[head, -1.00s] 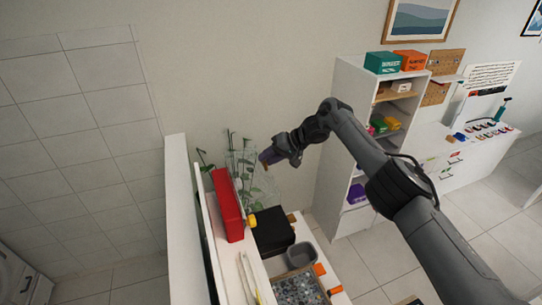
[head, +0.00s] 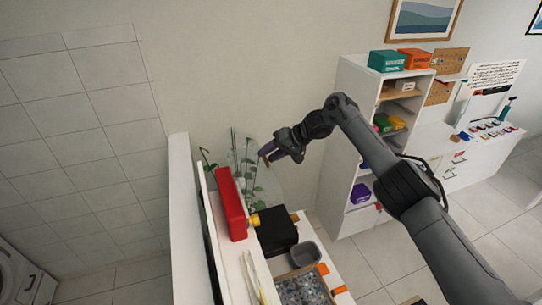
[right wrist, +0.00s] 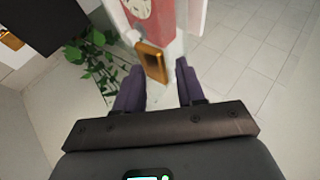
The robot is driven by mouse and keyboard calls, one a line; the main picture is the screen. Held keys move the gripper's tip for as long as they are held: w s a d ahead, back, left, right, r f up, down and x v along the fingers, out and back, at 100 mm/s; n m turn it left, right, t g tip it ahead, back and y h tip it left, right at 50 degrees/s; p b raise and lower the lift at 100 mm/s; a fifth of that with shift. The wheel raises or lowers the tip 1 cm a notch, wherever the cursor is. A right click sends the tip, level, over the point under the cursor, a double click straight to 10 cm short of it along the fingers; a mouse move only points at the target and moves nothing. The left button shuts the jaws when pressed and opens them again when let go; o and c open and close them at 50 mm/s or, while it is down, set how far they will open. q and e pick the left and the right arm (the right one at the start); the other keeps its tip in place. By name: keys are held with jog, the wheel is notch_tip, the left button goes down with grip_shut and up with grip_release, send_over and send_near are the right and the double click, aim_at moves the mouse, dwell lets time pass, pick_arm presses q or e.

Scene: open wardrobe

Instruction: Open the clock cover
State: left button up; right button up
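The clock is a red box (head: 230,205) standing on the white shelf at the lower middle of the head view, with a yellow knob (head: 254,219) on its right side. In the right wrist view the red clock (right wrist: 158,22) shows a pale round dial (right wrist: 137,8), and the gold knob (right wrist: 152,62) stands out towards me. My right gripper (head: 267,155) is up and to the right of the clock. Its purple fingers (right wrist: 158,85) are apart with nothing between them, and the knob lies beyond their tips. My left gripper is not in view.
A leafy plant (head: 243,165) stands behind the clock, close to my right gripper. A black box (head: 277,232) and a grey bin (head: 304,254) lie right of the clock. A white shelf unit (head: 352,115) with coloured boxes stands farther right.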

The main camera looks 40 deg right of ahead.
jog(key=d+f+v, duration=0.1)
jog(key=v, duration=0.9)
jog(key=shift+s+b, duration=0.15)
jog(key=shift+b, duration=0.3)
